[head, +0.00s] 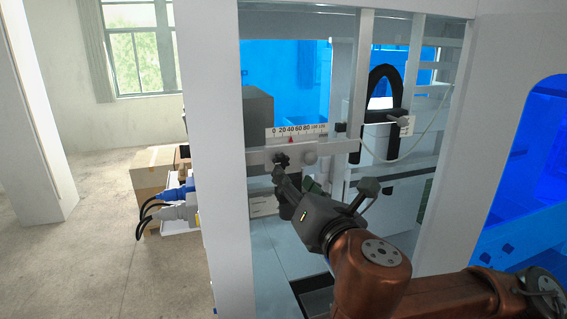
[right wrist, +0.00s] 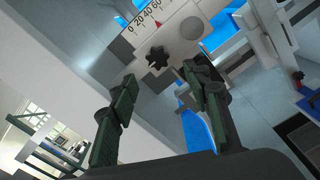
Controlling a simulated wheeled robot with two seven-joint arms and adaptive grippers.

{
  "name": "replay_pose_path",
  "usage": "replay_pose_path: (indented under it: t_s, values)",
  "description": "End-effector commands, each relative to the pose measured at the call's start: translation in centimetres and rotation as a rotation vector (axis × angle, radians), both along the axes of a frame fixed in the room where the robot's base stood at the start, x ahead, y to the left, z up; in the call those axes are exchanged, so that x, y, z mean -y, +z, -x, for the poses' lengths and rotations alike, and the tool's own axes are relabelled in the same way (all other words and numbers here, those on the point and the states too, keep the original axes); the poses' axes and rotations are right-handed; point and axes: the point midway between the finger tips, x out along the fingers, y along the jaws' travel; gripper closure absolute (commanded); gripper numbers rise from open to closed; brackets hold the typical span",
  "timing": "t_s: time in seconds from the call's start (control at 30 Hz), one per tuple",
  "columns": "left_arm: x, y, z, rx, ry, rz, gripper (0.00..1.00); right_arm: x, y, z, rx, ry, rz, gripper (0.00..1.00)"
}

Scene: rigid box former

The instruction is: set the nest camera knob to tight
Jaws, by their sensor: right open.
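A black star-shaped knob (head: 281,160) sits on a pale crossbar inside the machine's open bay, below a printed scale (head: 298,132) with a red pointer. It also shows in the right wrist view (right wrist: 157,56), just beyond the fingertips. I cannot read a "tight" mark or the knob's setting. My right gripper (head: 322,186) is open and empty. In the right wrist view its two green-padded fingers (right wrist: 160,79) stand apart, one on either side of the line to the knob, with a gap before it. My left gripper is not in view.
A pale round knob (head: 310,158) is on the same bar, right of the black one. White frame posts (head: 352,80) bound the bay closely. A black arch-shaped part (head: 384,88) stands behind to the right. Cardboard boxes (head: 152,180) and plugs lie outside at left.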

Motion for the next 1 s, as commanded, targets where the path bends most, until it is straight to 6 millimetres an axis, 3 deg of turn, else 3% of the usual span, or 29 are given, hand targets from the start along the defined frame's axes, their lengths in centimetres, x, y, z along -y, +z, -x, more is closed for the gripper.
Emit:
replay_pose_path:
  t_s: [0.17,0.6,1.0]
  values:
    - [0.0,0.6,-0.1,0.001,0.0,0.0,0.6,-0.4,0.7,-0.7,0.014,-0.002,0.02,0.56]
    - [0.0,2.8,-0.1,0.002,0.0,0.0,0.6,-2.3,0.7,-6.5,0.013,-0.001,0.017,0.56]
    - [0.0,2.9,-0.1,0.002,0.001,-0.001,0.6,-2.5,0.6,-7.1,0.015,-0.001,0.017,0.58]
